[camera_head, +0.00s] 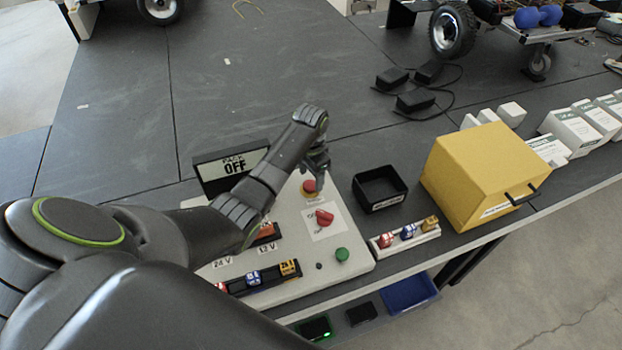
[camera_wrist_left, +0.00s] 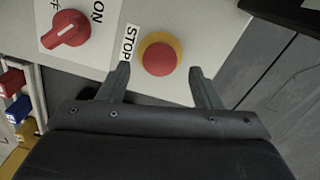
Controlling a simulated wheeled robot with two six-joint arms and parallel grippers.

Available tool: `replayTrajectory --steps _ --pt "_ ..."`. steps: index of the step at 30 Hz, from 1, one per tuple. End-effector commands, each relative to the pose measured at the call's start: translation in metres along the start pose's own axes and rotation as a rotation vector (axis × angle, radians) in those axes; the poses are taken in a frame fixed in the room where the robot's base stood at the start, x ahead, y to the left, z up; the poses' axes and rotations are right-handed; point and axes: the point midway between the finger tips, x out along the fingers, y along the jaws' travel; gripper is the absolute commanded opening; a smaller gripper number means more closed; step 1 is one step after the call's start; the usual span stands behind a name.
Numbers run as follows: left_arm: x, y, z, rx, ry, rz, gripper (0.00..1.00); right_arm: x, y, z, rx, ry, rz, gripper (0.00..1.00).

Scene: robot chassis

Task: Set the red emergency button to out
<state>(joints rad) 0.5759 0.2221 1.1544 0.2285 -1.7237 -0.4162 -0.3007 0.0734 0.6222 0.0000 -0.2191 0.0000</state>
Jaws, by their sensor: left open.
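The red emergency button (camera_head: 309,187) is a round red mushroom cap on a yellow ring, mounted on the white control panel (camera_head: 300,228). The button (camera_wrist_left: 160,57) also shows in the left wrist view, beside a STOP label (camera_wrist_left: 129,43). My left gripper (camera_head: 318,168) is just above the button in the head view. In the left wrist view my left gripper (camera_wrist_left: 162,78) is open, with its fingertips to either side of the button's lower part and nothing between them held. Whether the cap is pressed in or out cannot be told. My right gripper is not in view.
A red rotary switch (camera_head: 324,217) and a green button (camera_head: 342,254) sit close by on the panel. A black bin (camera_head: 380,188) and a yellow box (camera_head: 480,172) stand to the right. The table behind is mostly clear.

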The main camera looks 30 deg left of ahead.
Motion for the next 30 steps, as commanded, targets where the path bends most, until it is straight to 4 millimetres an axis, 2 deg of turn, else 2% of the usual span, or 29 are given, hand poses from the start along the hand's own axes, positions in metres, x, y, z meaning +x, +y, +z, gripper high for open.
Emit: replayTrajectory --steps 6,17,30 --pt "0.02 0.0 0.0 0.0 0.0 0.0 0.59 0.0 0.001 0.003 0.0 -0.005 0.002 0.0" --pt "0.024 0.0 0.0 0.0 0.001 0.0 0.57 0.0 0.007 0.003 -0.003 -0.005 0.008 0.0" --pt "0.023 0.0 0.0 0.0 0.001 0.0 0.0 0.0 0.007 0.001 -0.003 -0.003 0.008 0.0"
